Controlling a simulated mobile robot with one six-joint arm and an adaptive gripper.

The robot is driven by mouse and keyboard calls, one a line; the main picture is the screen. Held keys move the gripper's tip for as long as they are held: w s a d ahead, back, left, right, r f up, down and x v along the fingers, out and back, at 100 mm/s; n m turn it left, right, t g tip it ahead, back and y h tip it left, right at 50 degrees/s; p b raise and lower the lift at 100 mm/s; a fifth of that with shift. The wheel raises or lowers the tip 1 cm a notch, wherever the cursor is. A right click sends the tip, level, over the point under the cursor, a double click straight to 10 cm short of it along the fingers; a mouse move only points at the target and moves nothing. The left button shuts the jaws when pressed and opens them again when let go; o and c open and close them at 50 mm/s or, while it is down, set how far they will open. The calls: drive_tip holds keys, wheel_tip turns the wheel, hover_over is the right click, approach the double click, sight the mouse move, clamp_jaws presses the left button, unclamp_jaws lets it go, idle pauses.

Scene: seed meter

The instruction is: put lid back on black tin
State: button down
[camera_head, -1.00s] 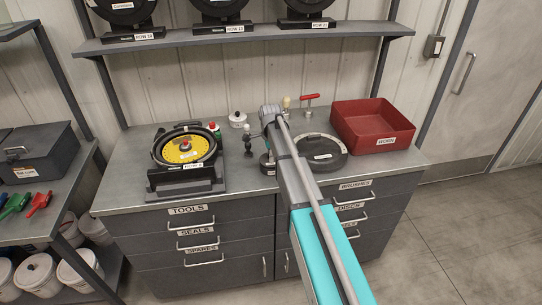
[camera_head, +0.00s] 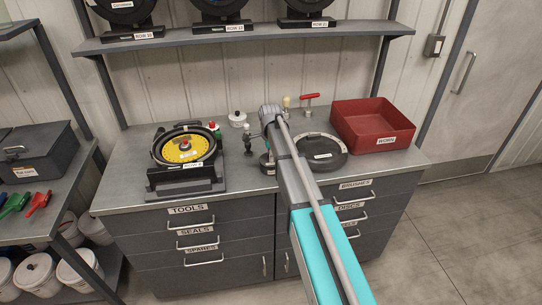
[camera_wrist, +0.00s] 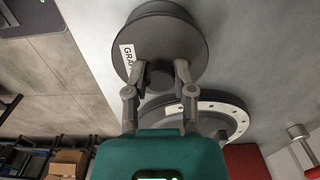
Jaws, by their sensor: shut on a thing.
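The black tin (camera_head: 267,160) stands on the bench left of my arm, partly hidden by it. In the wrist view the tin's side (camera_wrist: 123,50) carries a white label reading "GRA". The dark round lid (camera_wrist: 168,42) shows over the tin in the wrist view, with a dark knob (camera_wrist: 158,76) near my fingers. My gripper (camera_wrist: 157,82) is shut on the lid's knob, one finger on each side. I cannot tell whether the lid touches the tin's rim or is a little above it. The head view hides my fingertips behind the arm.
A large dark disc (camera_head: 324,153) lies right of my arm, close to the tin. A red bin (camera_head: 372,124) stands at the right. A seed meter with a yellow disc (camera_head: 176,149) stands at the left. A white lidded pot (camera_head: 237,119) and a small dark fitting (camera_head: 248,140) stand behind the tin.

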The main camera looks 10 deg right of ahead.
drive_tip(key=shift+c, duration=1.9)
unclamp_jaws()
drive_tip(key=o, duration=0.4)
drive_tip(key=shift+r, duration=0.2)
drive_tip(key=shift+r+p, duration=3.35)
drive_tip(key=shift+p, duration=0.15)
clamp_jaws()
